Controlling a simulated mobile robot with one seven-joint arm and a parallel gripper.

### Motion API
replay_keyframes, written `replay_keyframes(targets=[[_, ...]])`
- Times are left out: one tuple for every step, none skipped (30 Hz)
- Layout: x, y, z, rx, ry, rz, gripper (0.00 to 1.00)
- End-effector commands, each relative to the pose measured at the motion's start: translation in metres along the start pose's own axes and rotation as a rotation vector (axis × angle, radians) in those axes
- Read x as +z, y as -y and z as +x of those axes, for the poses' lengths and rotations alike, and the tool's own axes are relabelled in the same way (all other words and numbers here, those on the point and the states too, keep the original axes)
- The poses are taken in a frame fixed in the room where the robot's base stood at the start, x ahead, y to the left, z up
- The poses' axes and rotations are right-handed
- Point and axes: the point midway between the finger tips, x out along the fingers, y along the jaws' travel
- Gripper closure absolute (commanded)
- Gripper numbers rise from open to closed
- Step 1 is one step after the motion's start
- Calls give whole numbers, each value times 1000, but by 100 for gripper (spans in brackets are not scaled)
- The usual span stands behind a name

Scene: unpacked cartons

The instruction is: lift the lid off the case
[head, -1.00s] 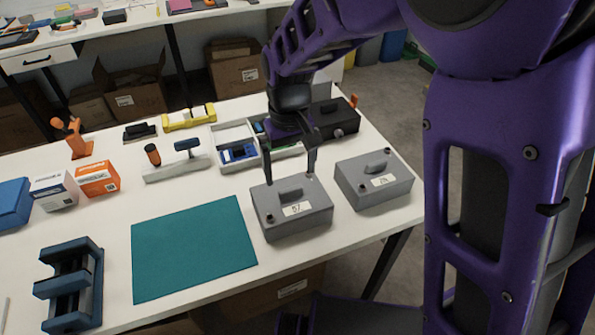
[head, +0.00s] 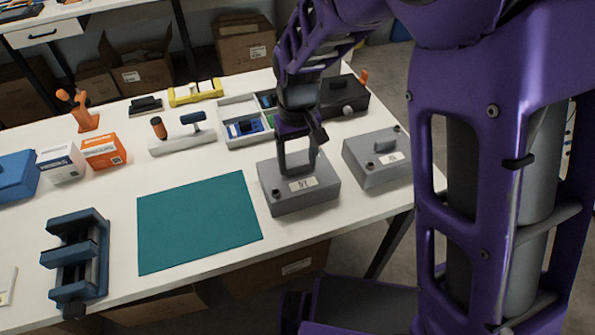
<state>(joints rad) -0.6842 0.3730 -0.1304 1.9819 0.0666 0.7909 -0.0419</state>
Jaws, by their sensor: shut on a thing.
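The left grey case (head: 300,199) is below my gripper (head: 298,170). The lid appears to sit on the case; I see no gap.
A teal mat (head: 198,222) lies bare left of the cases. A divided tray (head: 240,108) and a black box (head: 343,98) stand behind. A blue clamp-like device (head: 78,262), small cartons (head: 103,149) and a yellow tool (head: 195,91) are further left.

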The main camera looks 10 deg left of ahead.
Motion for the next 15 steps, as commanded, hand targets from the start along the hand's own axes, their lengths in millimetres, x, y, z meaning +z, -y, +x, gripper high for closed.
replay_keyframes(targets=[[0,0,0,0,0,0,70],[0,0,0,0,0,0,76],[0,0,0,0,0,0,83],[0,0,0,0,0,0,88],[0,0,0,0,0,0,93],[0,0,0,0,-1,0,93],[0,0,0,0,-1,0,93],[0,0,0,0,-1,0,93],[0,0,0,0,-1,0,93],[0,0,0,0,-1,0,93],[0,0,-1,0,-1,0,93],[0,0,-3,0,-1,0,93],[0,0,-5,0,-2,0,93],[-1,0,-8,0,-3,0,93],[-1,0,-13,-1,-4,0,93]])
